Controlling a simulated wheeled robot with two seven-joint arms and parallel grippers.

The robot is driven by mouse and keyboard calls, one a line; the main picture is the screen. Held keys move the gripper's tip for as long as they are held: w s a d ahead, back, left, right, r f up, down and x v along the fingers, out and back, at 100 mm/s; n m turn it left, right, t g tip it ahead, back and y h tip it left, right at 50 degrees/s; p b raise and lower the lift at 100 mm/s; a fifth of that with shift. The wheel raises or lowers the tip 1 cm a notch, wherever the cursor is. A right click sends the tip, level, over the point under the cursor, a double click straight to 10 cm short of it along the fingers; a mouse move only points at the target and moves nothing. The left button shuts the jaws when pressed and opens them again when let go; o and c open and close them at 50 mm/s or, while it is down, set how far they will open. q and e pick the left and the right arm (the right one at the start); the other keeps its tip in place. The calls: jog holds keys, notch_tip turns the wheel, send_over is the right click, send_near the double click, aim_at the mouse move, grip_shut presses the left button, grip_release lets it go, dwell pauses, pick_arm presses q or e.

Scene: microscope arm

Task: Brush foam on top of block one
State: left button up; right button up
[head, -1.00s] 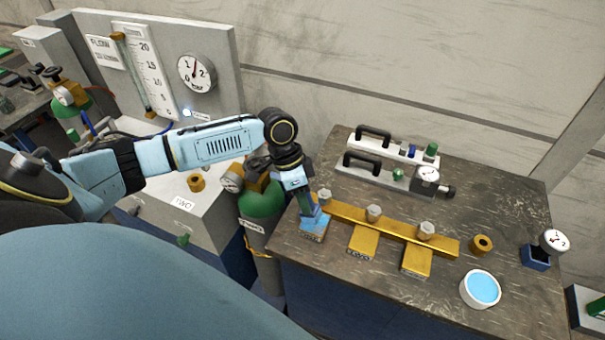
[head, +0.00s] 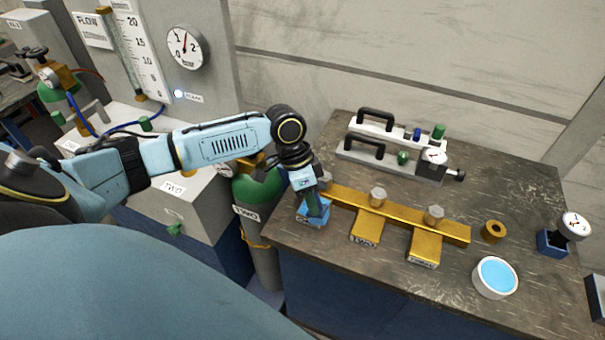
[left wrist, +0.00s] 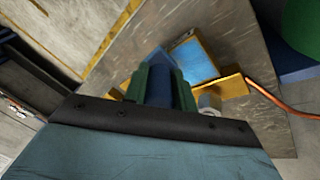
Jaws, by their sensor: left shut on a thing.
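My left gripper (head: 308,193) is low over block one, the left block of the brass manifold (head: 400,213). In the left wrist view its green fingers (left wrist: 160,85) are shut on a blue brush handle (left wrist: 162,90). A blue patch (left wrist: 197,60) lies over block one's top in that view; whether it is foam is hard to tell. In the head view, blue (head: 313,216) covers block one's place, and brush and block top are hard to separate. Block two (head: 366,228) and the right block (head: 425,246) show bare brass tops. A white bowl (head: 495,291) holds blue liquid. My right gripper is out of view.
A brass ring (head: 494,232) and a small gauge in a blue stand (head: 574,226) sit on the table's right. Grey valve units with black handles (head: 376,117) stand behind the manifold. A green cylinder (head: 258,190) stands left of the table. The bare table front is clear.

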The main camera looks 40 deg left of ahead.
pick_arm(q)
jog(key=shift+w+d+f+b, duration=0.1)
jog(key=shift+w+d+b, duration=0.05)
jog(key=shift+d, duration=0.3)
jog(key=shift+w+d+b, duration=0.1)
jog(key=shift+d+b, duration=0.05)
jog(key=shift+d, duration=0.25)
jog(key=shift+f+b, duration=0.1)
jog(key=shift+b, duration=0.75)
jog(key=shift+s+a+r+p, duration=0.1)
jog(key=shift+a+r+p, duration=0.05)
jog(key=shift+a+p, duration=0.3)
jog(key=shift+s+a+r+p, duration=0.1)
jog(key=shift+a+r+p, duration=0.05)
jog(key=shift+a+p, duration=0.2)
jog(key=shift+s+a+f+p, duration=0.1)
jog(key=shift+s+a+p, duration=0.1)
jog(key=shift+a, duration=0.4)
jog(key=shift+s+a+f+p, duration=0.1)
jog(key=shift+a+p, duration=0.1)
jog(key=shift+a, duration=0.35)
notch_tip(320, 180, up, 3)
jog(key=shift+f+p, duration=0.1)
jog(key=shift+p, duration=1.15)
notch_tip(320, 180, up, 5)
jog(key=p, duration=0.6)
